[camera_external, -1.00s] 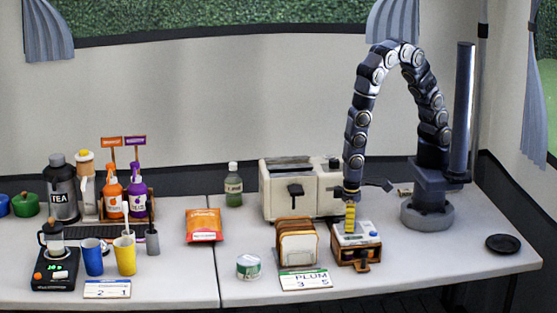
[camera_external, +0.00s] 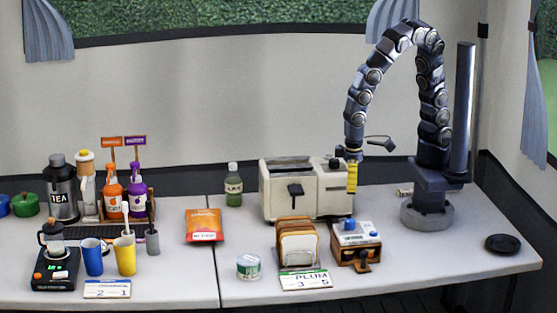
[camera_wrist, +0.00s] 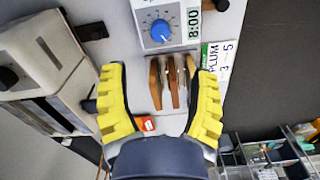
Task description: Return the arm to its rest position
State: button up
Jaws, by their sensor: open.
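My gripper (camera_external: 352,172) is raised above the table in the external view, beside the right end of the toaster and above the small box with a blue knob. Its yellow ribbed fingers show in the wrist view (camera_wrist: 162,100), spread apart with nothing between them. The arm arches up from its round grey base at the right of the table.
The white toaster (camera_external: 290,200) stands left of my gripper. Below are the knob box (camera_external: 356,240), a rack of bread slices (camera_external: 297,243) and a PLUM 3 5 card (camera_external: 305,281). A black dish (camera_external: 502,244) lies at right. Open air surrounds the arm above.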

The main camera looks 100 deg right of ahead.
jog(key=shift+r, duration=0.55)
